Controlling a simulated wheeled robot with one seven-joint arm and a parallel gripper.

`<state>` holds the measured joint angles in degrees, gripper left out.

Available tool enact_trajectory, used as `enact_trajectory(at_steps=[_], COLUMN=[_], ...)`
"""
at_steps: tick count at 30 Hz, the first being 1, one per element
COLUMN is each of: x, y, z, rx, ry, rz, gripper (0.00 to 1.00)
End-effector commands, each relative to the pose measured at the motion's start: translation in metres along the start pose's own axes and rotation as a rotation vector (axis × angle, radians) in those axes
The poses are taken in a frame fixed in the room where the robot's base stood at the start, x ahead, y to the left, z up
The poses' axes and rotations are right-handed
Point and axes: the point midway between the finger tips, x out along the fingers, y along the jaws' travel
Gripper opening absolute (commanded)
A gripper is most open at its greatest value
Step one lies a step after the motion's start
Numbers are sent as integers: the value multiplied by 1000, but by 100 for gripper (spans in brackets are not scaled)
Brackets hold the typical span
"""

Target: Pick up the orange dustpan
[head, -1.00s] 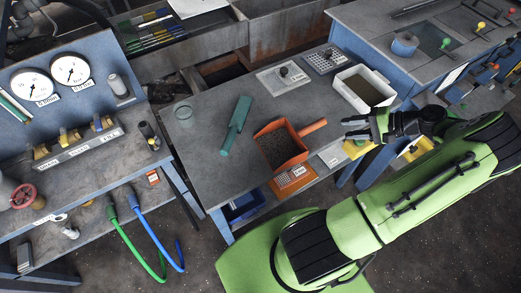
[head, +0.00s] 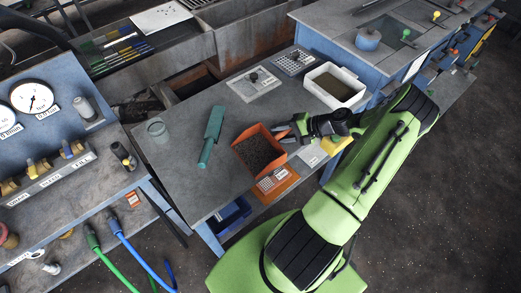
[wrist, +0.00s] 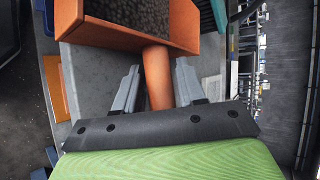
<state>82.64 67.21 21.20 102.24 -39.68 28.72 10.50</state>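The orange dustpan (head: 280,161) lies on the grey table, its pan filled with dark granules. In the wrist view the dustpan (wrist: 122,35) is at the top, with its round handle pointing toward me. My gripper (head: 288,131) is at the handle, on the right side of the pan. In the wrist view my gripper (wrist: 158,70) is open, one finger on each side of the handle. A gap shows between the left finger and the handle; the right finger is close to it. The arm and gripper hide most of the handle in the head view.
A teal brush or scoop (head: 212,136) lies left of the dustpan. A white tub (head: 353,98) stands at the table's right. An orange labelled box (head: 290,183) is in front of the dustpan. The table's left front (head: 185,180) is clear.

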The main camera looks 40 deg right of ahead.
Motion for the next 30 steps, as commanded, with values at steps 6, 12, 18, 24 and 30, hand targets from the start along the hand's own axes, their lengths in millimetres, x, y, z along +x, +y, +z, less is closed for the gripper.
enact_trajectory(at_steps=[6, 12, 18, 24, 30], x=[1, 0, 0, -9, -36], y=[0, 0, 0, -13, -56], z=[0, 0, 0, 3, 14], rx=[0, 1, 1, -2, -4], ry=[1, 1, 0, 2, 3], rz=[0, 1, 0, 1, 2], gripper=[37, 6, 0, 0, 0])
